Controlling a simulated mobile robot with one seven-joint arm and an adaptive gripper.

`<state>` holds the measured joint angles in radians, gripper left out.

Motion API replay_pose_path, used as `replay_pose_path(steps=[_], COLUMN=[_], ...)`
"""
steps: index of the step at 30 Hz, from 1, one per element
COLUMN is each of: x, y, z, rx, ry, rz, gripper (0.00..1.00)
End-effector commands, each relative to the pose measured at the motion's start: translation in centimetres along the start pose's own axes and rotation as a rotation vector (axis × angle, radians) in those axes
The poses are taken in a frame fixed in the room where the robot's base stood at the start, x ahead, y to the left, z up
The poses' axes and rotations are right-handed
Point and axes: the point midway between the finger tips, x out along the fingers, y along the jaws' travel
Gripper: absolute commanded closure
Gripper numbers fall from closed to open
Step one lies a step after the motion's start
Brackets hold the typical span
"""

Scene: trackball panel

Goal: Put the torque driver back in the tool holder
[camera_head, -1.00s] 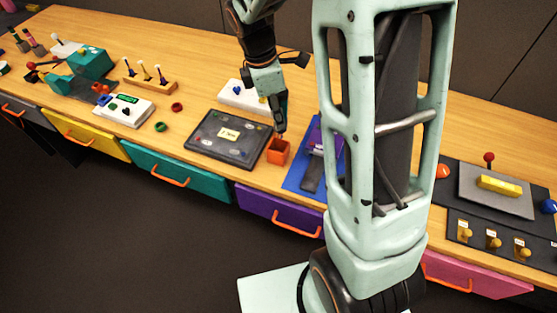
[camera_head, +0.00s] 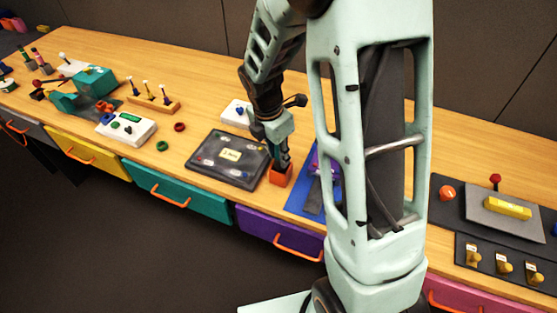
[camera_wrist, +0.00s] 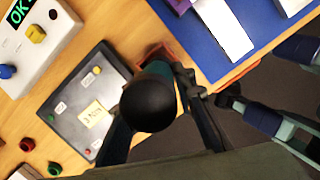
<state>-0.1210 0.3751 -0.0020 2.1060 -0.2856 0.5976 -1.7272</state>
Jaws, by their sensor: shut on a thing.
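The torque driver (camera_wrist: 148,103) shows in the wrist view as a dark handle with a round black end facing the camera. My gripper (camera_head: 281,159) is shut on it, with one finger on each side in the wrist view. The tool holder is a small orange-red open box (camera_head: 281,177) on the bench. My fingers are right at its top in the head view. In the wrist view, part of the holder (camera_wrist: 156,50) shows behind the driver. The driver's lower end is hidden, so I cannot tell how deep it sits in the holder.
A dark panel with a yellow label (camera_head: 228,160) lies close left of the holder. A blue mat (camera_head: 300,200) lies close right. A white box (camera_head: 237,112) stands behind. The bench's front edge and purple drawer (camera_head: 275,236) are in front.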

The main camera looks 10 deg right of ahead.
Motion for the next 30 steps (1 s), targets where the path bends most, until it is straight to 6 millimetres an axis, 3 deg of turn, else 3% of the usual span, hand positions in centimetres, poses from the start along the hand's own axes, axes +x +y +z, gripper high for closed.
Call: replay_pose_path(steps=[4,16,17,21,30], x=[2.2,2.9,2.8,2.8,2.5], y=[-0.1,0.0,-0.1,-0.1,-0.1], z=[-0.5,-0.5,-0.5,-0.5,-0.5], rx=[-0.001,0.000,0.000,0.000,0.000], ry=[0.001,0.000,0.001,0.001,0.001], rz=[-0.003,0.000,-0.001,-0.002,-0.002], gripper=[1.00,1.00,0.72,0.58,0.58])
